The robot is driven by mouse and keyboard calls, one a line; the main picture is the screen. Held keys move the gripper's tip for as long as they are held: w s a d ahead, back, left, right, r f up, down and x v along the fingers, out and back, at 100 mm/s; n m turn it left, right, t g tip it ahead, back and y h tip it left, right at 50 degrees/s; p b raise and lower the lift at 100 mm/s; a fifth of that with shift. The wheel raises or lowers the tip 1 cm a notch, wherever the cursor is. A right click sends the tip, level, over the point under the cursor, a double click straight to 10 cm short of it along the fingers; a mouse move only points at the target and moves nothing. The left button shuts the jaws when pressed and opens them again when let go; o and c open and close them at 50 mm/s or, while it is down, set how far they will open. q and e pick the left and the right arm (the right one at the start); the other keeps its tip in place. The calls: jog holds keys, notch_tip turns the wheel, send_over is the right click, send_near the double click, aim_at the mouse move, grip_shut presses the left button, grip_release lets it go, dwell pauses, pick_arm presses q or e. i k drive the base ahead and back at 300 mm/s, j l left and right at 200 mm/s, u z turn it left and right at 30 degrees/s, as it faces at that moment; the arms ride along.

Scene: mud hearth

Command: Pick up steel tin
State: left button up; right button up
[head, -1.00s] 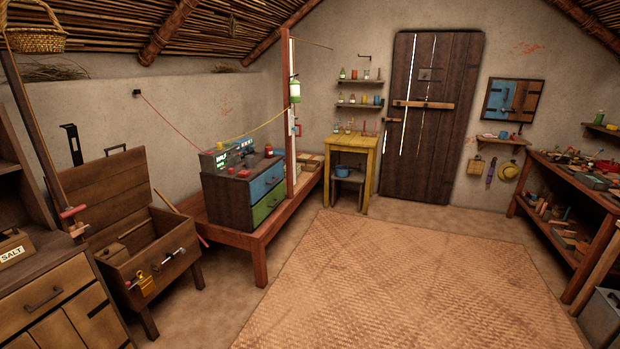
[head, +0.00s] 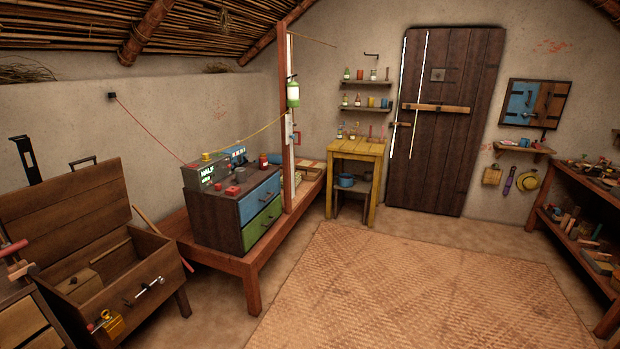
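I cannot pick out a steel tin with certainty; small containers in the room are too small to tell apart. Several jars and cups stand on the upper wall shelf (head: 367,82) and the lower wall shelf (head: 366,107) left of the door. Bottles stand on the yellow table (head: 357,148), with a blue pot (head: 346,180) on a stool beneath it. A red tin (head: 263,161) and other small items sit on the drawer box (head: 226,215). Many small items crowd the workbench (head: 575,189) at right. Neither of my grippers is in view.
A woven mat (head: 400,285) covers the open floor ahead. An open wooden chest (head: 140,280) stands at left. A low wooden bench (head: 237,265) carries the drawer box. A wooden door (head: 446,120) is in the back wall, with a small shelf (head: 524,149) to its right.

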aim_at(240, 172)
jog(key=i+u, duration=0.1)
jog(key=i, duration=0.7)
jog(key=i+l, duration=0.15)
jog(key=i, duration=0.7)
jog(key=i+l+u, duration=0.1)
jog(key=i+u, duration=0.35)
jog(key=i+l+u, duration=0.3)
jog(key=i+u, duration=0.15)
jog(key=i+l+u, duration=0.7)
jog(key=l+u, duration=0.2)
